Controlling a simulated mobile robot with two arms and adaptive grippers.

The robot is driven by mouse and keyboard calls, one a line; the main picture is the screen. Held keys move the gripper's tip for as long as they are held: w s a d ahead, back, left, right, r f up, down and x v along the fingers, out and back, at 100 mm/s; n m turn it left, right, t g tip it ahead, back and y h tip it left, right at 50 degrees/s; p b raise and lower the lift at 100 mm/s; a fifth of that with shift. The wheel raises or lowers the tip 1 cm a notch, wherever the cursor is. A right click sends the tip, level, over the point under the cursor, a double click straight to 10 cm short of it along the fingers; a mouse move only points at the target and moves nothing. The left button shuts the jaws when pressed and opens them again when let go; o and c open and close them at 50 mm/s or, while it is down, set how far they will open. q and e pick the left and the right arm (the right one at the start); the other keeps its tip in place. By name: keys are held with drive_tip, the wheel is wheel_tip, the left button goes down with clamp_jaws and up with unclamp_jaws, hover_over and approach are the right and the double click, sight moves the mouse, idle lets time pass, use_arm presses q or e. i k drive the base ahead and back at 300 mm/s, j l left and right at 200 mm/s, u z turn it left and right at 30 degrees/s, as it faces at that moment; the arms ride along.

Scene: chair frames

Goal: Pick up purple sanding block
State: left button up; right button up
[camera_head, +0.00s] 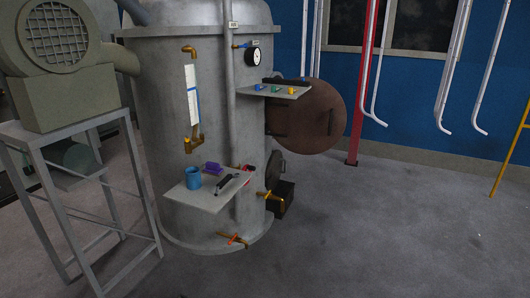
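A small purple block (213,168), which looks like the purple sanding block, lies near the back of a grey shelf (208,202) fixed to the front of a large grey tank. It sits just behind and to the right of a blue cup (193,179). A dark tool (228,184) lies to its right on the same shelf. Neither of my grippers is in view.
A higher shelf (274,92) at the right of the tank (180,90) holds small coloured items. Brass valves (270,196) stick out below and beside the lower shelf. A metal stand (80,190) with a blower (65,60) is at the left. The floor (400,220) at the right is clear.

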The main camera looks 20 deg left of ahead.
sight(211, 168)
drive_tip(key=i+u, duration=0.1)
drive_tip(key=i, duration=0.55)
drive_tip(key=i+l+u, duration=0.1)
drive_tip(key=i, duration=0.6)
drive_tip(key=i+l+u, duration=0.1)
drive_tip(key=i, duration=0.55)
drive_tip(key=l, duration=0.1)
